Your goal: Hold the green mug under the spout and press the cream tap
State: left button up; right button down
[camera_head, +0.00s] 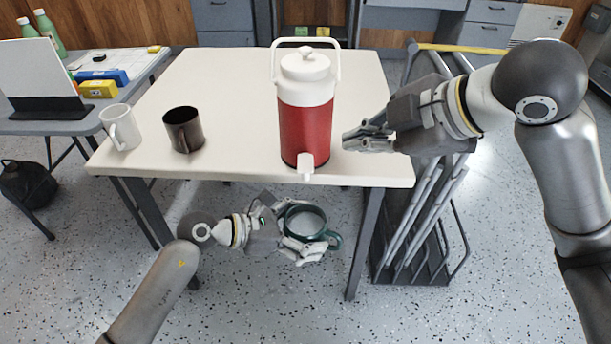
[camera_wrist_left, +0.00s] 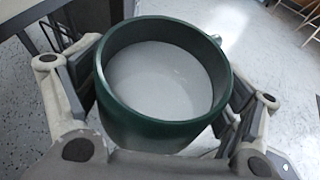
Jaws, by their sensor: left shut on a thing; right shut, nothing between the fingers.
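The green mug (camera_head: 304,222) is upright in my left gripper (camera_head: 308,246), in front of and below the table edge. In the left wrist view the green mug (camera_wrist_left: 165,85) sits between both fingers of my left gripper (camera_wrist_left: 150,120); its inside looks pale grey. The red and white drink jug (camera_head: 306,120) stands near the table's front edge. Its cream tap (camera_head: 306,166) sticks out over the edge, above the mug. My right gripper (camera_head: 350,140) is shut and empty, just right of the jug, a little above the tap's height in the picture.
A dark rack (camera_head: 415,235) stands on the floor to the right. A grey side table (camera_head: 60,122) is at the left.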

pick_arm(q)
jog(key=shift+s+p, duration=0.85)
jog(key=shift+s, duration=1.7)
